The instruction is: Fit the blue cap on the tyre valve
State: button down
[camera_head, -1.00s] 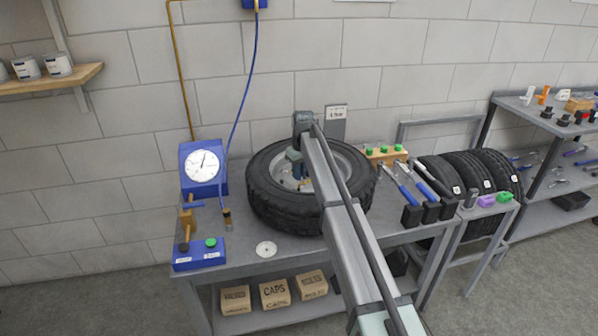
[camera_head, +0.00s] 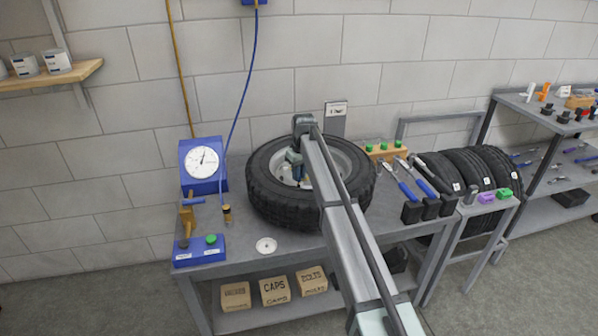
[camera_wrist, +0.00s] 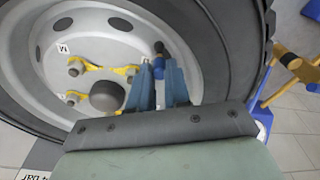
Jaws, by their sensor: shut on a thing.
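The tyre (camera_head: 285,208) lies flat on the bench, its grey wheel rim (camera_wrist: 100,30) facing up. In the wrist view, my gripper (camera_wrist: 160,70) is over the rim, close to the tyre's inner edge. It is shut on the small blue cap (camera_wrist: 158,63), which shows between the fingertips. A dark stub, seemingly the tyre valve (camera_wrist: 158,47), shows just beyond the cap and in line with it. I cannot tell whether the cap is seated on it or only touching. In the head view, the arm hides the cap and valve.
A gauge (camera_head: 203,162) and a blue block (camera_head: 199,251) with a green knob stand left of the tyre. A white disc (camera_head: 266,246) lies in front. Blue-handled tools (camera_head: 409,192) and a wooden block with green caps (camera_head: 384,151) are at the right.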

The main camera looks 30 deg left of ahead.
jog(key=shift+f, duration=0.5)
jog(key=c, duration=1)
grip_release()
jog(key=shift+o, duration=0.3)
jog(key=shift+o, duration=1.2)
jog(key=shift+s, duration=0.1)
jog(key=shift+s+a, duration=0.1)
jog(key=shift+c, duration=0.6)
